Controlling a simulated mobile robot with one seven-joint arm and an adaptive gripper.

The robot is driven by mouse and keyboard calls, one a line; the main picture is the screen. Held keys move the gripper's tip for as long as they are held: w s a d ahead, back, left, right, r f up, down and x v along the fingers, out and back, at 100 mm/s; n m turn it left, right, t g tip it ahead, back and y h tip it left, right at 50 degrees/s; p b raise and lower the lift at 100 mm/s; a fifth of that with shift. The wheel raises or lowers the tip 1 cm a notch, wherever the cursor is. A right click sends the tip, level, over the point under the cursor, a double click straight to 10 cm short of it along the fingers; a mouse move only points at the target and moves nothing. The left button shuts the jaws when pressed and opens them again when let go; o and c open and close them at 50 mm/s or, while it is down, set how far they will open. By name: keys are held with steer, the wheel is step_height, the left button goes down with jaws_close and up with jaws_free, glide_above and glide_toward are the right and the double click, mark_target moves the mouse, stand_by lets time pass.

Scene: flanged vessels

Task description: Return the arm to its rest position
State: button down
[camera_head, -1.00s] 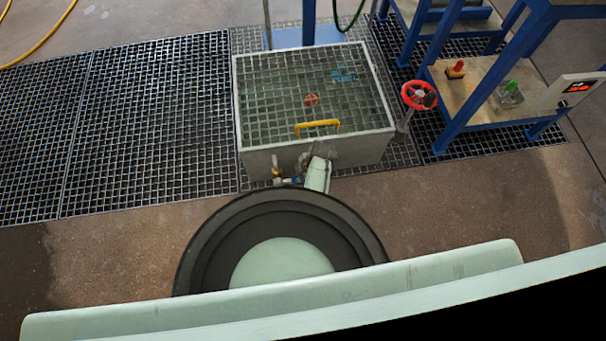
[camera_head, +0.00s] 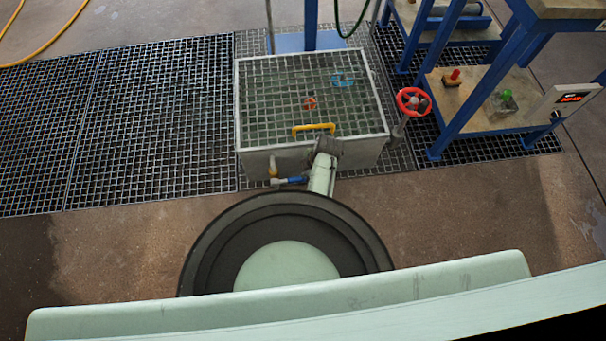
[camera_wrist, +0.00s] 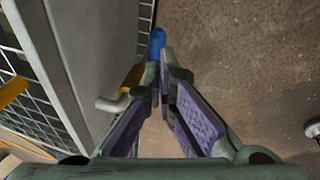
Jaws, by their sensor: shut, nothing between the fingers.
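My gripper (camera_wrist: 167,88) shows in the wrist view with its two purple-padded fingers drawn together at the tips and nothing between them. It is beside the grey wall of the grating-topped tank (camera_wrist: 78,50). Beyond the fingertips is a blue valve handle (camera_wrist: 157,42), with a brass fitting (camera_wrist: 132,78) and a grey bent spout (camera_wrist: 112,103) to the left. Whether the fingers touch the handle I cannot tell. In the head view my pale arm link (camera_head: 321,175) reaches to the tank's front; I cannot make out the fingers there. The blue handle (camera_head: 291,181) lies left of that link.
The tank (camera_head: 262,160) has a yellow handle (camera_head: 314,127) on its grating. A red handwheel (camera_head: 413,101) stands at its right, near a blue-framed bench (camera_head: 475,112). Floor grating (camera_head: 130,120) spreads left. Bare floor (camera_head: 460,215) lies in front at right.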

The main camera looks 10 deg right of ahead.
steer(key=d+r, duration=0.1)
steer(key=r, duration=0.1)
steer(key=s+d+r, duration=0.1)
steer(key=d+r, duration=0.1)
steer(key=shift+d, duration=0.3)
